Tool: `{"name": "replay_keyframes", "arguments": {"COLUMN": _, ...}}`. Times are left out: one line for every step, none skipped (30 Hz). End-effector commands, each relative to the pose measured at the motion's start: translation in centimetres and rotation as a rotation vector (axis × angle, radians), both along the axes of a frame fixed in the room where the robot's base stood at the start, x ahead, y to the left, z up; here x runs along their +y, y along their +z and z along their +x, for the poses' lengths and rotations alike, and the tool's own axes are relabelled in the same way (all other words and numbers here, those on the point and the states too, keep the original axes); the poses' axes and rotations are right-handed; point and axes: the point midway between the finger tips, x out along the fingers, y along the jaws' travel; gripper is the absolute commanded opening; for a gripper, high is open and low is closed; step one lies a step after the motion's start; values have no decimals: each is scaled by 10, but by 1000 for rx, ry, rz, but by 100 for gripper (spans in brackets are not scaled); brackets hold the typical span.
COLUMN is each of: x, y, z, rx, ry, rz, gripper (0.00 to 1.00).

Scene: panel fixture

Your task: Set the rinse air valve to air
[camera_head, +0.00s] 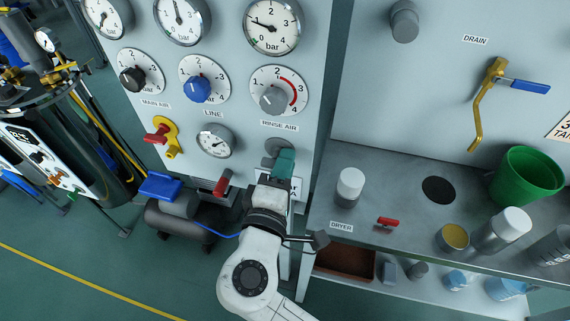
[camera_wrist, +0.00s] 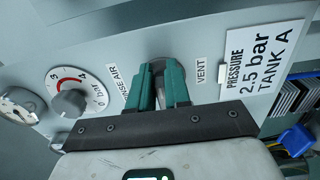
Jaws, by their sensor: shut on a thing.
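The rinse air valve (camera_head: 276,146) is a grey round-based knob on the panel, below the RINSE AIR label (camera_head: 280,126). My gripper (camera_head: 284,160) reaches up to it from below, its teal fingers closed on the knob. In the wrist view the fingers (camera_wrist: 158,82) stand on both sides of the grey valve knob (camera_wrist: 158,66). The label ending in "NSE AIR" (camera_wrist: 117,80) lies left of the fingers and the VENT label (camera_wrist: 200,72) right of them. The fingers hide most of the knob, so I cannot tell which way it points.
The rinse air regulator dial (camera_head: 277,92) is just above the valve. A sign (camera_wrist: 258,62) hangs right of VENT. The sink counter (camera_head: 400,200) with bottles and a green bucket (camera_head: 527,174) lies right.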

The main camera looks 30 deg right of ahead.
Motion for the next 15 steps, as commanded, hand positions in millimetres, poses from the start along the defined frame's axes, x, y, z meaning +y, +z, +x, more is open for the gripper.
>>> {"name": "replay_keyframes", "arguments": {"x": 0, "y": -2, "z": -1, "rx": 5, "ry": -1, "rz": 1, "gripper": 18}}
{"name": "replay_keyframes", "arguments": {"x": 0, "y": -2, "z": -1, "rx": 6, "ry": -1, "rz": 0, "gripper": 21}}
{"name": "replay_keyframes", "arguments": {"x": 0, "y": -2, "z": -1, "rx": 4, "ry": -1, "rz": 0, "gripper": 25}}
{"name": "replay_keyframes", "arguments": {"x": 0, "y": -2, "z": 0, "rx": 4, "ry": -1, "rz": 0, "gripper": 28}}
{"name": "replay_keyframes", "arguments": {"x": 0, "y": -2, "z": 0, "rx": 4, "ry": -1, "rz": 0, "gripper": 31}}
{"name": "replay_keyframes", "arguments": {"x": 0, "y": -2, "z": 0, "rx": 4, "ry": -1, "rz": -1, "gripper": 35}}
{"name": "replay_keyframes", "arguments": {"x": 0, "y": -2, "z": 0, "rx": 4, "ry": -1, "rz": -1, "gripper": 38}}
{"name": "replay_keyframes", "arguments": {"x": 0, "y": -1, "z": 0, "rx": 4, "ry": -1, "rz": -1, "gripper": 38}}
{"name": "replay_keyframes", "arguments": {"x": 0, "y": -1, "z": 0, "rx": 4, "ry": 0, "rz": -1, "gripper": 38}}
{"name": "replay_keyframes", "arguments": {"x": 0, "y": -1, "z": 0, "rx": 3, "ry": 0, "rz": 0, "gripper": 38}}
{"name": "replay_keyframes", "arguments": {"x": 0, "y": -1, "z": 0, "rx": 2, "ry": 0, "rz": -1, "gripper": 38}}
{"name": "replay_keyframes", "arguments": {"x": 0, "y": -1, "z": 0, "rx": 2, "ry": 0, "rz": -1, "gripper": 38}}
{"name": "replay_keyframes", "arguments": {"x": 0, "y": -1, "z": 0, "rx": 2, "ry": 0, "rz": -1, "gripper": 38}}
{"name": "replay_keyframes", "arguments": {"x": 0, "y": -1, "z": 0, "rx": 2, "ry": 0, "rz": -1, "gripper": 38}}
{"name": "replay_keyframes", "arguments": {"x": 1, "y": -1, "z": -1, "rx": 2, "ry": 0, "rz": -1, "gripper": 38}}
